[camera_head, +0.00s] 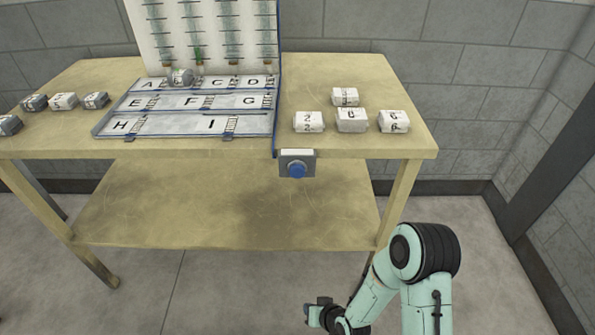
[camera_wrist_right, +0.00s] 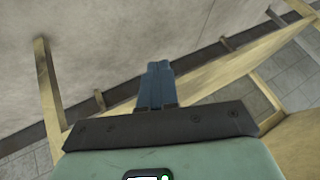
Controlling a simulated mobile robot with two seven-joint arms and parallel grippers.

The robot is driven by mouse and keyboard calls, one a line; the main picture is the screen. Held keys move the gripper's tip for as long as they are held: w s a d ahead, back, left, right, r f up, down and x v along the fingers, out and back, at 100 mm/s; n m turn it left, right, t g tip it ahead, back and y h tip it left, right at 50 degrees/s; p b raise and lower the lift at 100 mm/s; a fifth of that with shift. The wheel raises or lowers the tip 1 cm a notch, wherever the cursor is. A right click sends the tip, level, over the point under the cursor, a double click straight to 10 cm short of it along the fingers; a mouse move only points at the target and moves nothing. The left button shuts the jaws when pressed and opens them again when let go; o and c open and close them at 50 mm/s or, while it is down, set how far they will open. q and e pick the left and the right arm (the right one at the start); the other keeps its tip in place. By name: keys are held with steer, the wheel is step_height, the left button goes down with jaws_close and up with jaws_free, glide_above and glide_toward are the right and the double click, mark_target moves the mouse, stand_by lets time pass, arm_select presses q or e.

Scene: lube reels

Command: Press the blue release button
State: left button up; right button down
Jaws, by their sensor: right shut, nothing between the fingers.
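The blue release button (camera_head: 297,170) is round and sits on a small grey box (camera_head: 284,159) fixed at the front edge of the wooden table, right of the lettered board. My right gripper (camera_head: 310,313) is low in front of the table, below the button and apart from it. In the right wrist view its blue fingers (camera_wrist_right: 158,82) are together with nothing between them. The button cannot be made out in the right wrist view. My left gripper is not in view.
The table (camera_head: 350,62) has a lower shelf (camera_head: 230,205) and legs. A board (camera_head: 200,100) lettered A to I lies on top, with an upright panel (camera_head: 210,35) behind. Marked blocks (camera_head: 352,119) stand on both sides. Space before the button is clear.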

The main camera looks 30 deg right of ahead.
mark_target(297, 171)
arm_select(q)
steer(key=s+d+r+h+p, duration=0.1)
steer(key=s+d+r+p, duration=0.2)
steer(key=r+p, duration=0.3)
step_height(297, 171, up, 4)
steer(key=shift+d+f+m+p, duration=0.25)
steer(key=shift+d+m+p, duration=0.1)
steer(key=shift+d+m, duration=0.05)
arm_select(e)
steer(key=w+r+t+y, duration=0.1)
steer(key=r+t, duration=0.3)
steer(key=r, duration=1.5)
steer(key=w+r+t+y, duration=0.1)
steer(key=w+r+t, duration=0.3)
steer(key=r, duration=1.5)
steer(key=shift+a+n+y, duration=0.25)
steer(key=shift+n+y, duration=0.05)
steer(key=shift+n, duration=0.1)
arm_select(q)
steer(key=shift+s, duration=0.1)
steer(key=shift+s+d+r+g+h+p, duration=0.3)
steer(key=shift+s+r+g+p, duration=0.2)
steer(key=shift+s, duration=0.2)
arm_select(e)
steer(key=w+d, duration=0.4)
steer(key=w, duration=0.3)
steer(key=shift+w+d, duration=0.25)
steer(key=shift+d, duration=0.1)
